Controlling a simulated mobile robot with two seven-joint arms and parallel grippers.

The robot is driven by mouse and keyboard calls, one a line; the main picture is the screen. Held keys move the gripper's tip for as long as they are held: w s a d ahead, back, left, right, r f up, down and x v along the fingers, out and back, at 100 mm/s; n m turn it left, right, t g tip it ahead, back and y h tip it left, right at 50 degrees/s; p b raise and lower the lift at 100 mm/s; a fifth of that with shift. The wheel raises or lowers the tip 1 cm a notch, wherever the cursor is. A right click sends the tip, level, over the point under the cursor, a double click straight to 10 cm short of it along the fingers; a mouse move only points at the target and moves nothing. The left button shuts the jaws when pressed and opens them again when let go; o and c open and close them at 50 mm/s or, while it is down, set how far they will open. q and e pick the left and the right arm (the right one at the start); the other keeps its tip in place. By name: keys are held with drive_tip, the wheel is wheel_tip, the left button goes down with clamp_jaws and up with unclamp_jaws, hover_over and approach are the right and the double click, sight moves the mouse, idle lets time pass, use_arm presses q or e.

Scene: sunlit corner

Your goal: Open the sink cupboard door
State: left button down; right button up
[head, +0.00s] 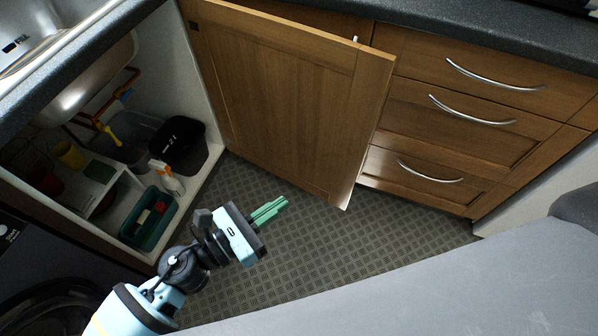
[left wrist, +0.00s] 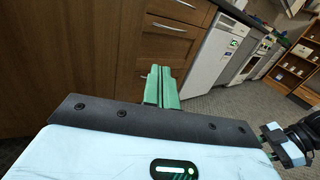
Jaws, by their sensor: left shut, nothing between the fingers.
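The sink cupboard door (head: 290,100) is a brown wooden panel standing wide open. It is swung out to the right, in front of the drawers beside the cupboard. The sink cupboard (head: 212,130) is uncovered, and its inside shows. My left gripper (head: 270,212) is shut and empty, low over the floor between the cupboard and the door's lower edge, apart from the door. Its green fingers show together in the left wrist view (left wrist: 162,88). What seems to be my right gripper (left wrist: 268,132) is at the right edge of that view; its jaws are unclear.
Inside the cupboard are a black bin (head: 180,145), a teal basket (head: 150,218), a spray bottle (head: 166,178) and pipes. Wooden drawers (head: 455,120) with curved handles stand right of the door. Patterned floor (head: 330,240) is clear. A grey surface (head: 440,290) fills the lower right.

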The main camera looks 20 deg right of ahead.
use_arm(q)
drive_tip(key=s+a+f+n+t+y, duration=0.3)
drive_tip(key=s+a+f+n+y, duration=0.25)
drive_tip(key=n, duration=0.95)
drive_tip(key=s+a+f+n+t+y, duration=0.35)
drive_tip(key=a+f+n, duration=0.2)
drive_tip(key=n, duration=0.95)
drive_tip(key=s+a+f+n+g+y, duration=0.2)
drive_tip(key=s+a+f+n+g, duration=0.1)
drive_tip(key=s+a+n, duration=0.3)
drive_tip(key=s+a+f+n+g+y, duration=0.3)
drive_tip(key=s+n, duration=0.8)
drive_tip(key=s, duration=0.4)
wheel_tip(320, 180, down, 2)
drive_tip(key=a+g, duration=0.1)
drive_tip(key=a, duration=0.2)
drive_tip(key=shift+s+y, duration=0.2)
drive_tip(key=shift+y, duration=0.1)
